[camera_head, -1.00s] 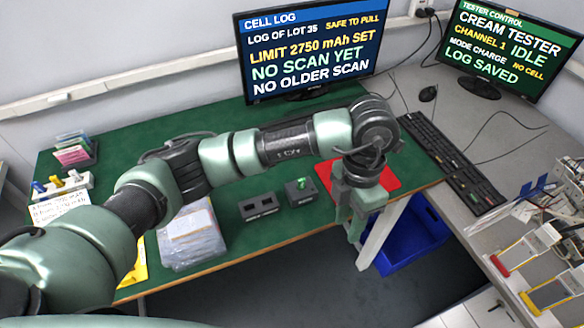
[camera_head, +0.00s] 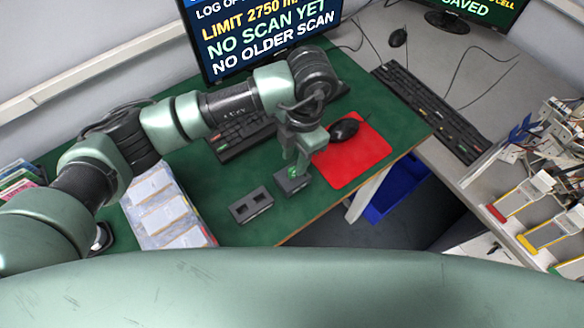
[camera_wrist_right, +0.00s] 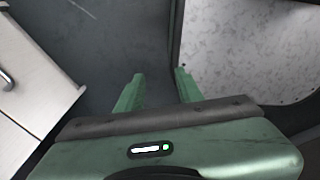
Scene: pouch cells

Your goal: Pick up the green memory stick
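The green memory stick (camera_head: 293,174) stands in a small dark block (camera_head: 292,184) on the green table, and only a small part of it shows. My left gripper (camera_head: 294,164) points down right over this block. Its fingers look parted, with the stick at or just below the fingertips. I cannot tell whether they touch it. My right gripper (camera_wrist_right: 158,88) shows in the right wrist view, open and empty, above a grey floor.
A dark block with two slots (camera_head: 251,205) stands left of the stick's block. A red mat (camera_head: 352,165) with a black mouse (camera_head: 344,131) lies to the right. A tray of pouches (camera_head: 140,222) is at left.

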